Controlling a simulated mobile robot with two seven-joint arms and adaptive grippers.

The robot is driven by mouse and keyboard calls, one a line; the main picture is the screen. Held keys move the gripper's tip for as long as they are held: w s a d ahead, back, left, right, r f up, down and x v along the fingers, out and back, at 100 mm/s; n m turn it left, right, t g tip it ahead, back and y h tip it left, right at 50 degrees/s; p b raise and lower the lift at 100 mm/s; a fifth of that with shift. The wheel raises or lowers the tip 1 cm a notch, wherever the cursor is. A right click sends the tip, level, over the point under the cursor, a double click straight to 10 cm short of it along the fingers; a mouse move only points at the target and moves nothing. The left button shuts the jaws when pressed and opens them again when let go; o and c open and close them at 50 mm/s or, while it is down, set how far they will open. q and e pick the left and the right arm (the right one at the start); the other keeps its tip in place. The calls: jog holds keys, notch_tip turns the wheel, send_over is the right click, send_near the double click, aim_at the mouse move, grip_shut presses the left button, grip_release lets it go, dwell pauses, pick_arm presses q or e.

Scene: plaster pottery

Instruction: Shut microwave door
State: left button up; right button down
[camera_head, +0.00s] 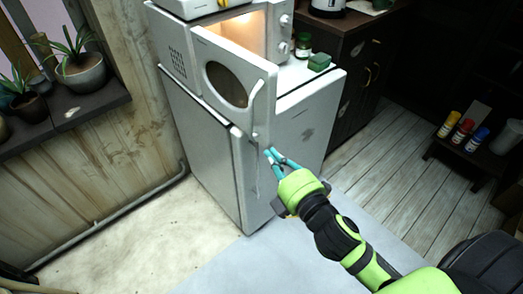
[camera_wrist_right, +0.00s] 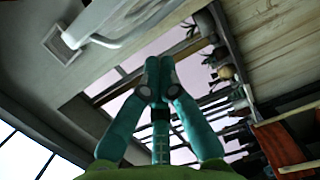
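The microwave (camera_head: 180,62) stands on a white fridge, and its light is on inside. Its door (camera_head: 229,62), with a dark oval window, stands open toward the front. The door's curved handle (camera_head: 256,104) is on the door's right edge. My right gripper (camera_head: 271,154) is just below the handle's lower end, apart from it as far as I can tell, with nothing between its fingers. In the right wrist view its teal fingertips (camera_wrist_right: 158,66) are together, and a pale curved handle (camera_wrist_right: 122,36) shows beyond them at upper left. My left gripper is not in view.
The fridge (camera_head: 205,145) stands under the microwave. A green box (camera_head: 319,61) and a jar (camera_head: 303,45) sit right of the microwave. Potted plants (camera_head: 80,72) stand on a shelf at left. A low shelf with colored bottles (camera_head: 463,131) is at right.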

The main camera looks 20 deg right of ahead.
aim_at(265, 118)
jog(key=shift+t, duration=0.3)
jog(key=w+r+p, duration=0.1)
jog(key=w, duration=0.2)
jog(key=w+a+r+p, duration=0.1)
jog(key=w, duration=0.2)
jog(key=w+a+p, duration=0.1)
jog(key=w, duration=0.2)
jog(key=shift+w+r, duration=0.25)
jog(key=shift+r, duration=0.15)
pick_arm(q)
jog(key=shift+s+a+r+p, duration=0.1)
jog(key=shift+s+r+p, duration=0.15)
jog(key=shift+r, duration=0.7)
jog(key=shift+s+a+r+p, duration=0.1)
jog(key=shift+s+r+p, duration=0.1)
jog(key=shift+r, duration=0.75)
pick_arm(e)
jog(key=shift+w+d+f, duration=0.1)
jog(key=shift+w+d, duration=0.15)
jog(key=shift+d, duration=0.75)
jog(key=shift+w+d+f, duration=0.1)
jog(key=shift+w+d, duration=0.15)
jog(key=shift+d, duration=0.7)
jog(key=shift+d+n, duration=0.1)
jog(key=shift+n, duration=0.2)
